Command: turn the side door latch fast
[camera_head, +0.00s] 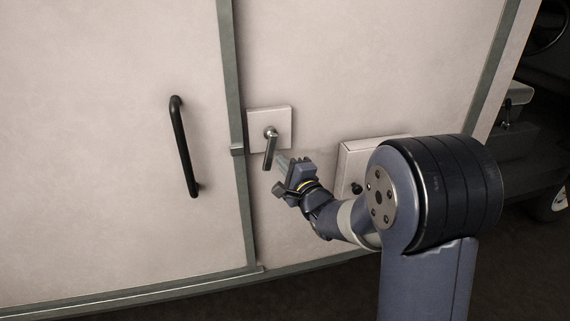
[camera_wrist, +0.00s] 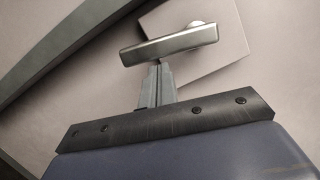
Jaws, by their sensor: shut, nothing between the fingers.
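The side door latch (camera_head: 270,149) is a metal lever on a square pale plate (camera_head: 284,119), just right of the door's grey edge strip. The lever points down, leaning slightly left at its lower end. In the wrist view the lever (camera_wrist: 170,44) lies across the picture just beyond my fingertips. My gripper (camera_head: 281,160) is shut and empty, its tips close to the lower right side of the lever. In the wrist view my fingers (camera_wrist: 157,72) appear at or almost at the lever; I cannot tell whether they touch it.
The pale side door (camera_head: 110,120) carries a black bar handle (camera_head: 183,147) left of the latch. A pale box (camera_head: 352,158) with a dark knob (camera_head: 356,188) sits on the wall to the right, close behind my arm. The wall above the latch is clear.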

